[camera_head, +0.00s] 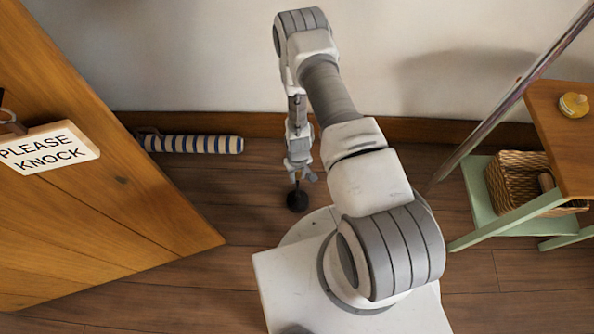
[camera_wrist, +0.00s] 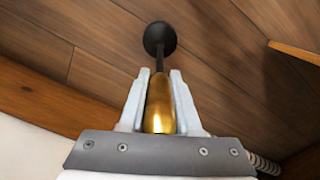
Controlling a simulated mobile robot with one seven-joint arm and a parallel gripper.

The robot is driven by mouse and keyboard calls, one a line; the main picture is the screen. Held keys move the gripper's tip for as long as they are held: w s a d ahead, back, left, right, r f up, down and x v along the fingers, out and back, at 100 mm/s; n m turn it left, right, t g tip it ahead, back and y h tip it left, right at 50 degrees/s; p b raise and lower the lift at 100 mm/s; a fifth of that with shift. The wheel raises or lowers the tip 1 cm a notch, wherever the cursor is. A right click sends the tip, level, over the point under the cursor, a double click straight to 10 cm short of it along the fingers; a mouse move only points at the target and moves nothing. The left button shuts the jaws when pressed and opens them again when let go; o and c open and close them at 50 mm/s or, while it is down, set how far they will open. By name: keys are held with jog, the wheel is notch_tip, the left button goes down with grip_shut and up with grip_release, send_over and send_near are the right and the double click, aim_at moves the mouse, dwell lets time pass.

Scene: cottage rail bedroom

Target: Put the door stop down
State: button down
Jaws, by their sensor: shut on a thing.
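My gripper (camera_head: 300,172) points down near the wall and is shut on the door stop. In the wrist view, my gripper (camera_wrist: 159,82) has one finger on each side of the door stop's brass-coloured body (camera_wrist: 159,108). A thin dark stem leads from the body to a round black end (camera_wrist: 159,36). In the head view, the black end (camera_head: 297,202) shows below the fingers, low over or on the wooden floor. I cannot tell whether it touches the boards. The fingers hide much of the brass body in the head view.
An open wooden door (camera_head: 95,205) with a "PLEASE KNOCK" sign (camera_head: 48,147) is at left. A striped roll (camera_head: 192,144) lies along the wall. At right are a green-legged table (camera_head: 560,120), a wicker basket (camera_head: 515,178) and a slanted pole (camera_head: 500,110). Floor between is clear.

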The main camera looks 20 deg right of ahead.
jog(key=shift+w+f, duration=0.1)
jog(key=shift+f, duration=0.7)
jog(key=c, duration=0.6)
grip_release()
jog(key=shift+f, duration=0.1)
